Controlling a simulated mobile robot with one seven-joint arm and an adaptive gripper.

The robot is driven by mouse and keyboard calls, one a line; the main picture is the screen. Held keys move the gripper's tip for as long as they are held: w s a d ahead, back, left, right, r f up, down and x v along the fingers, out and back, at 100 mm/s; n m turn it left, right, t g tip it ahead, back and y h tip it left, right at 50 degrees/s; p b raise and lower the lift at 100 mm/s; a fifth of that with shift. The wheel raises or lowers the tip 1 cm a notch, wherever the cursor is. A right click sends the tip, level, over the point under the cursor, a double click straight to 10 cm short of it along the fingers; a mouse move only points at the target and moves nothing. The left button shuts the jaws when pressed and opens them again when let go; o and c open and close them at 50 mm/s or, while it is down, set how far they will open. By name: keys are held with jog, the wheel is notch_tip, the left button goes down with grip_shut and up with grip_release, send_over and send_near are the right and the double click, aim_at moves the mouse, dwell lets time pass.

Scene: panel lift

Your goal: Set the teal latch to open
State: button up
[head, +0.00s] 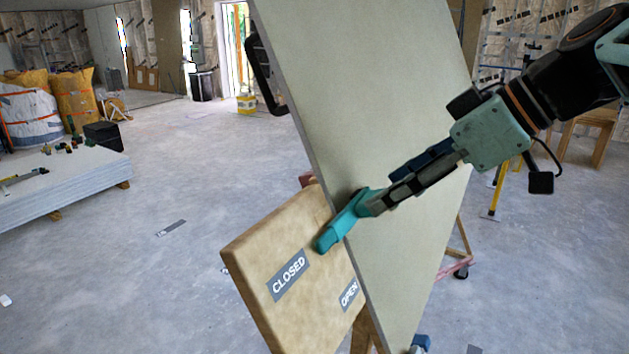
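The teal latch (341,229) is a bar lying at a slant across the left edge of a pale panel. Its lower left end is over a wooden board (252,246), close to the grey CLOSED label (289,275). The grey OPEN label (349,295) is lower and to the right, partly cut off by the panel edge. My gripper (374,204) comes in from the upper right, with its fingertips at the upper right end of the latch. The fingers appear close together and seem to meet the latch, but their grip on it is not clear.
The large pale panel (395,90) stands tilted in the middle, with a black handle (264,72) at its left edge. A stack of boards (75,180) lies at the left, near full sacks (73,97). The floor between is mostly clear.

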aim_at(359, 212)
jog(key=shift+x, duration=1.5)
jog(key=shift+c, duration=0.4)
grip_shut()
